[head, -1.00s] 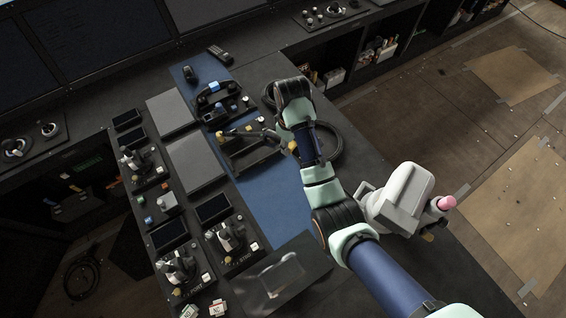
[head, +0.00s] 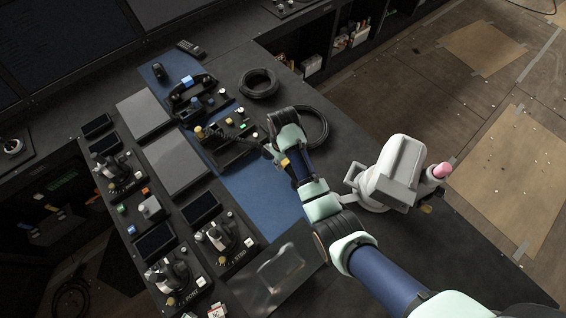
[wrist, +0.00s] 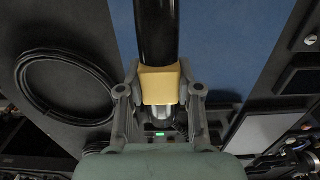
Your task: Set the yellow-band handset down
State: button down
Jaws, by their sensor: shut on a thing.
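My gripper (wrist: 160,78) is shut on the yellow-band handset (wrist: 157,30) in the wrist view. The fingers sit on both sides of its yellow band (wrist: 160,88), and the black grip runs away toward the top edge, over the blue mat. In the head view my gripper (head: 270,151) is beside the cradle unit (head: 222,152) with small coloured buttons, at the blue mat's right edge. The held handset is hard to make out there against the dark unit. I cannot tell whether it touches anything underneath.
A blue-band handset (head: 188,84) lies on another unit farther back. Black cable coils (head: 260,83) lie to the right of it. Console panels with levers (head: 222,236) stand at the left and front. The blue mat (head: 255,195) is bare in front of my gripper.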

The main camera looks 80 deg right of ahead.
jog(key=shift+f+b, duration=0.45)
jog(key=shift+f, duration=1.85)
jog(key=shift+f, duration=0.15)
jog(key=c, duration=0.8)
grip_release()
notch_tip(320, 180, up, 12)
jog(key=shift+r+p, duration=0.15)
jog(key=shift+p, duration=0.95)
jog(key=shift+w, duration=0.1)
